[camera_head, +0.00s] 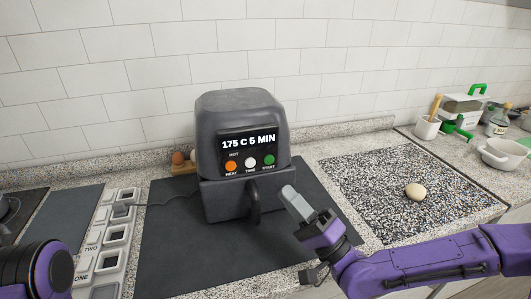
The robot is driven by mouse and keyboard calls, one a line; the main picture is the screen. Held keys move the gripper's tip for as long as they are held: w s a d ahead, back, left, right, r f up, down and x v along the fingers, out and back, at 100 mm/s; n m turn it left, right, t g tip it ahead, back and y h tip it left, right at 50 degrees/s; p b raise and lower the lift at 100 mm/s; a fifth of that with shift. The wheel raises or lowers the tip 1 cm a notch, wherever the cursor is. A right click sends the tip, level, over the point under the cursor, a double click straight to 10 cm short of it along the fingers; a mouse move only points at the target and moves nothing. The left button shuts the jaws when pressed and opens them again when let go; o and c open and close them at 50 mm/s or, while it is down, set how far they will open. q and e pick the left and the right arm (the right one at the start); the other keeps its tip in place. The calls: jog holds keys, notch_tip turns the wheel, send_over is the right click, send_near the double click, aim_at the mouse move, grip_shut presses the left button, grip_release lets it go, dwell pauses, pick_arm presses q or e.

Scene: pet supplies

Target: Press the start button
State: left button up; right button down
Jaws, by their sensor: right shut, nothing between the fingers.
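A dark grey air fryer (238,105) stands on a dark mat, its front facing me. Its display (248,141) reads "175 C 5 MIN", with "HOT" below. The green start button (269,160) is at the right of the panel, beside the white time button (250,162) and the orange heat button (231,166). My right gripper (289,192) is shut and empty. Its tips are below and a little right of the start button, apart from it in the picture, and right of the drawer handle (254,200). Part of my left arm shows at lower left; its gripper is not visible.
The dark mat (180,250) has bare room left of the fryer. Eggs (178,157) sit behind the fryer. A speckled board (370,190) with a dough ball (415,191) lies right; a white pot (502,154) stands beyond.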

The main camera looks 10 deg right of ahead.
jog(key=b, duration=0.2)
send_near(269, 160)
jog(key=w+a+r, duration=0.2)
jog(key=a+r, duration=0.2)
pick_arm(q)
jog(key=shift+s+f, duration=0.3)
jog(key=shift+f, duration=0.5)
pick_arm(e)
jog(key=shift+w+r, duration=0.15)
jog(key=shift+w, duration=0.1)
dwell(1.1)
pick_arm(q)
jog(key=shift+f, duration=0.3)
pick_arm(e)
jog(key=shift+w, duration=0.45)
pick_arm(q)
jog(key=shift+f+b, duration=0.2)
jog(key=shift+b, duration=0.2)
pick_arm(e)
jog(key=shift+w, duration=0.4)
jog(key=shift+s, duration=0.85)
